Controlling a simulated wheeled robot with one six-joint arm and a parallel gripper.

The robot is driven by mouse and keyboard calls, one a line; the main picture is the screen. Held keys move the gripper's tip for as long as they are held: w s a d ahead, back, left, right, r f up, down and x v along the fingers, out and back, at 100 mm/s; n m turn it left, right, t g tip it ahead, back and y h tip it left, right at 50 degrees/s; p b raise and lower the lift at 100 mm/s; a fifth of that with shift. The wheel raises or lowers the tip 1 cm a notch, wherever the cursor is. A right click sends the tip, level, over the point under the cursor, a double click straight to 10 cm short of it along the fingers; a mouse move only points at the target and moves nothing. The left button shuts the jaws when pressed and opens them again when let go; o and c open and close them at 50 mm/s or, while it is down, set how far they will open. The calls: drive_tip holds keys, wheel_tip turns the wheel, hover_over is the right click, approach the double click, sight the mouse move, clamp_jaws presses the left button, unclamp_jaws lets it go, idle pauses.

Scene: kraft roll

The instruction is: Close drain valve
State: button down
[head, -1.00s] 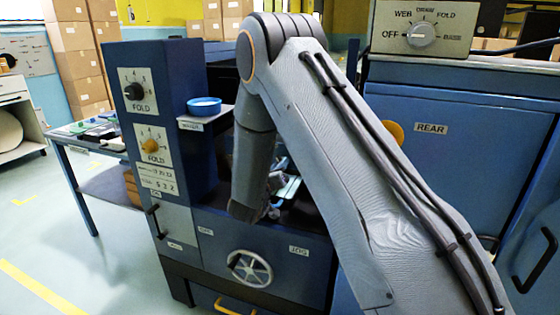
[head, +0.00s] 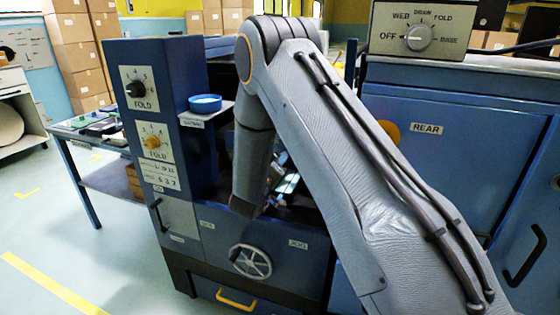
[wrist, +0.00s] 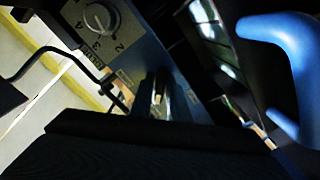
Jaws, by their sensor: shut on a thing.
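No part is clearly marked as the drain valve. A grey spoked handwheel (head: 250,261) is on the blue machine's front, below my arm. A selector knob (head: 419,38) at the upper right has a DRAIN mark among its positions. My gripper (wrist: 160,100) is mostly hidden behind my forearm in the head view, over the machine's dark recess. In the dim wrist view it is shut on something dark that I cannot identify. A thick blue curved piece (wrist: 302,65) is close at the right there; I cannot tell whether it touches the gripper.
The blue control column (head: 157,130) with two FOLD knobs stands left of my arm. A blue-rimmed dish (head: 205,103) sits on its side shelf. A yellow pull (head: 237,299) is below the handwheel. Open floor lies at the lower left.

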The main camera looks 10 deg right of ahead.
drive_tip(key=c, duration=1.8)
unclamp_jaws()
drive_tip(key=v, duration=0.7)
drive_tip(key=shift+s+a, duration=0.2)
drive_tip(key=shift+s, duration=0.1)
